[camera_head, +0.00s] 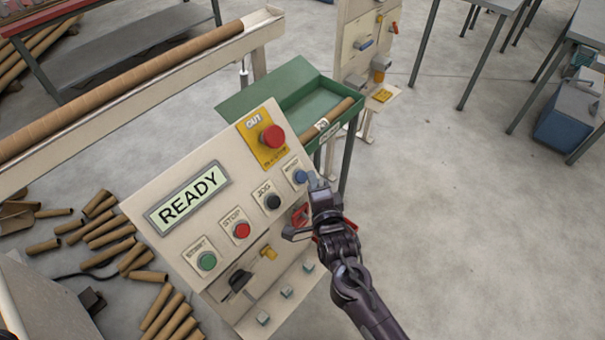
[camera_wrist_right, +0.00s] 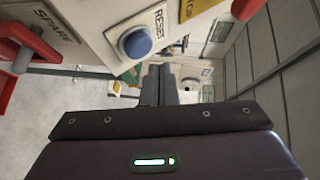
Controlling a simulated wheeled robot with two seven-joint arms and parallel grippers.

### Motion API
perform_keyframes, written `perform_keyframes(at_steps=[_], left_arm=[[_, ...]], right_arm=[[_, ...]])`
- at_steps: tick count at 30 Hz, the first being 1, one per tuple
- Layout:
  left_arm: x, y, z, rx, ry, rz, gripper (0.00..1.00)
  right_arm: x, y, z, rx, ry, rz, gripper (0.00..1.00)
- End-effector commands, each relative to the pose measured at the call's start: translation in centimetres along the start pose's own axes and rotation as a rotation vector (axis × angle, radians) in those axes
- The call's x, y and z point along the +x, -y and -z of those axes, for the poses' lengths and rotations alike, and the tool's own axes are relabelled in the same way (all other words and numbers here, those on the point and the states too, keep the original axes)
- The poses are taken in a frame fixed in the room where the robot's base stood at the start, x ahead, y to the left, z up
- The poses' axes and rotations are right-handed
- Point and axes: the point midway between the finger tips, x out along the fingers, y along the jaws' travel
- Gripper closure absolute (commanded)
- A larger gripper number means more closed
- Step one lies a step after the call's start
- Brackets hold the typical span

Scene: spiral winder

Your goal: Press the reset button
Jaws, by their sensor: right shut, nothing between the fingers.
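The reset button is a round blue button (camera_head: 300,177) at the upper right end of the button row on the cream control panel (camera_head: 187,245). In the right wrist view the blue button (camera_wrist_right: 135,42) sits under the word RESET. My right gripper (camera_head: 314,181) is shut and empty, with its fingertips just to the right of the button. In the right wrist view the shut fingers (camera_wrist_right: 158,80) show below and right of the button; I cannot tell whether they touch it. The panel display (camera_head: 188,199) reads READY. My left gripper is not in view.
Black jog (camera_head: 272,202), red stop (camera_head: 241,230) and green start (camera_head: 206,261) buttons share the panel. A large red emergency button (camera_head: 272,136) on a yellow plate is above. A green tray (camera_head: 300,92) stands behind.

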Motion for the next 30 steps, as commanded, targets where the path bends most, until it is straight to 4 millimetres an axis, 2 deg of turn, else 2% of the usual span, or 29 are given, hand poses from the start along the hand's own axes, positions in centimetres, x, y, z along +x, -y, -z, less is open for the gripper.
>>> perform_keyframes(at_steps=[3, 11, 30], left_arm=[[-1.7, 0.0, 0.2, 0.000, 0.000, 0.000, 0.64], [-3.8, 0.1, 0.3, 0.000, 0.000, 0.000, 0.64], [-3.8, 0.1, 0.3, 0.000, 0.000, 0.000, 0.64]], right_arm=[[-0.9, 1.1, 0.7, 0.000, -0.001, -0.001, 1.00], [-2.7, 2.3, 2.0, 0.000, -0.001, -0.001, 1.00], [-2.9, 2.1, 2.1, 0.000, 0.000, 0.000, 1.00]])
